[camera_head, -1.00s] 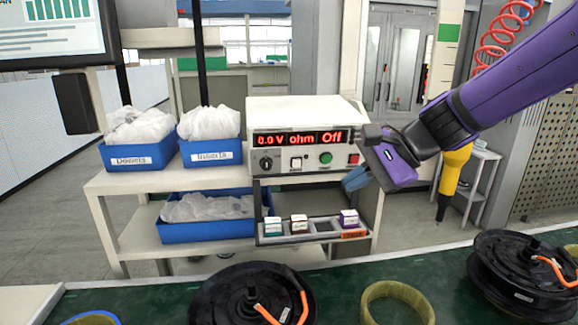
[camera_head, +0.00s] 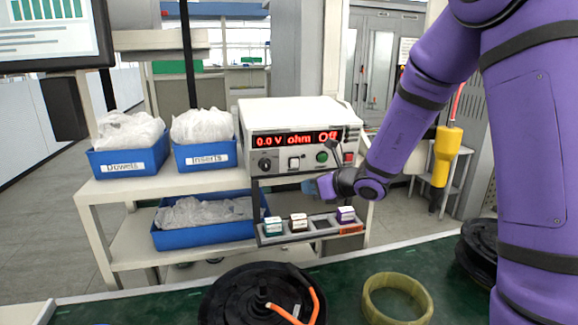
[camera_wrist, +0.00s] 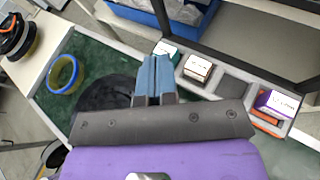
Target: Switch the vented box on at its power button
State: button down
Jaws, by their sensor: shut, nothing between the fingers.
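The vented box (camera_head: 300,113) is a white instrument on the shelf. Its red display reads "0.0 V", "ohm" and "Off". Below the display are a dark knob (camera_head: 265,165), a white square button (camera_head: 294,163), a green button (camera_head: 321,157) and a red button (camera_head: 349,157). Their labels are too small to read, so I cannot tell which is the power button. My gripper (camera_head: 309,187) is shut and empty, just below the box's front panel, apart from the buttons. In the wrist view its blue fingertips (camera_wrist: 155,62) are together above the small-box rack; the front panel is not seen there.
A rack (camera_head: 270,238) with several small boxes hangs below the instrument, close under my gripper. Blue bins (camera_head: 130,163) stand to the left. The green bench (camera_head: 345,275) in front holds black hub motors (camera_head: 240,292) and a yellow ring (camera_head: 397,297).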

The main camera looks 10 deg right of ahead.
aim_at(294, 163)
jog(key=shift+w+d+f+m+h, duration=0.1)
jog(key=shift+w+f+m+h, duration=0.25)
jog(key=shift+f+m, duration=0.25)
jog(key=shift+w+r, duration=0.1)
jog(key=shift+w, duration=0.05)
jog(key=w+r, duration=0.1)
jog(key=w, duration=0.7)
jog(key=shift+w, duration=0.25)
jog(key=shift+w+r, duration=0.1)
jog(key=shift+w, duration=0.05)
dwell(1.7)
jog(key=shift+w+r, duration=0.1)
jog(key=shift+w, duration=0.2)
jog(key=shift+w, duration=0.4)
dwell(0.8)
jog(key=shift+s, duration=0.85)
